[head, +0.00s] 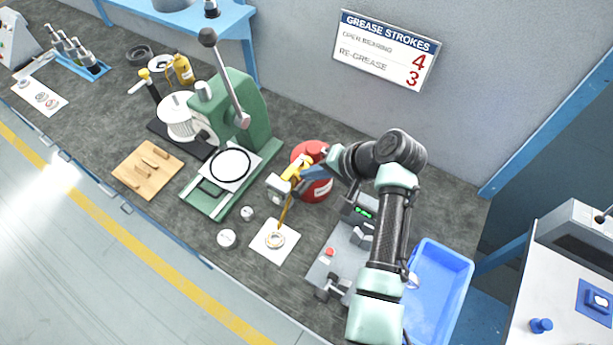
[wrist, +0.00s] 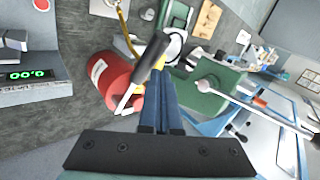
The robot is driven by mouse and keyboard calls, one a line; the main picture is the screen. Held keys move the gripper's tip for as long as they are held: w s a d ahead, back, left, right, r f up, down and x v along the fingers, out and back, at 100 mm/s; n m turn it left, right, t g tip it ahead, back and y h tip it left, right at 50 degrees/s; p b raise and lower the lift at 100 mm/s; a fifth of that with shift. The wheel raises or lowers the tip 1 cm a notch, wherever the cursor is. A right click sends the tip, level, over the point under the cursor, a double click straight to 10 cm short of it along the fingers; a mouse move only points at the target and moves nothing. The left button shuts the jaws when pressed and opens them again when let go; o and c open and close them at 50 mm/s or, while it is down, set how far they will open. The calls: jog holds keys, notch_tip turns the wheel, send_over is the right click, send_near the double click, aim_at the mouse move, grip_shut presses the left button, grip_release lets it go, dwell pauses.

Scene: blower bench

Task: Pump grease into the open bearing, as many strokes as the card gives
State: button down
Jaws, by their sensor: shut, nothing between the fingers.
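The wall card (head: 385,52) reads open bearing 4, re-grease 3. The open bearing (head: 275,240) lies on a white sheet on the bench. The red grease drum (head: 318,188) stands behind it, and a yellow spout (head: 285,214) reaches down to the bearing. In the wrist view the drum (wrist: 107,80) is left of my fingers, with a dark lever grip (wrist: 151,58) crossing close to the fingertips. My gripper (wrist: 160,76) is shut and empty over the drum. Whether it touches the lever I cannot tell. In the head view my arm's end hides part of the pump.
A green press (head: 240,125) stands left of the drum. A grey unit with a green display (head: 363,212) is to the right, and a blue bin (head: 440,285) beyond it. Two small round parts (head: 227,238) lie left of the bearing sheet.

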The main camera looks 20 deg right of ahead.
notch_tip(320, 180, down, 5)
jog(key=s+a+b, duration=0.1)
jog(key=a, duration=0.1)
jog(key=shift+s+f+b, duration=0.2)
jog(key=shift+s+b, duration=0.1)
jog(key=shift+s, duration=0.05)
dwell(4.2)
dwell(0.4)
jog(key=shift+w+d+r+p, duration=0.4)
jog(key=shift+r+p, duration=0.25)
jog(key=shift+r, duration=0.55)
jog(key=shift+w+d+r+p, duration=0.35)
jog(key=shift+d+r+p, duration=0.25)
jog(key=shift+r, duration=0.55)
jog(key=shift+w+d+r+p, duration=0.35)
jog(key=shift+r+p, duration=0.35)
jog(key=shift+r, duration=0.5)
jog(key=shift+w+d+r+p, duration=0.2)
jog(key=shift+d+r+p, duration=0.15)
jog(key=shift+r, duration=0.4)
jog(key=shift+w+d+r+p, duration=0.25)
jog(key=shift+r+p, duration=0.15)
jog(key=shift+r, duration=0.35)
jog(key=shift+w+d+r+p, duration=0.25)
jog(key=shift+r+p, duration=0.1)
jog(key=shift+r, duration=0.4)
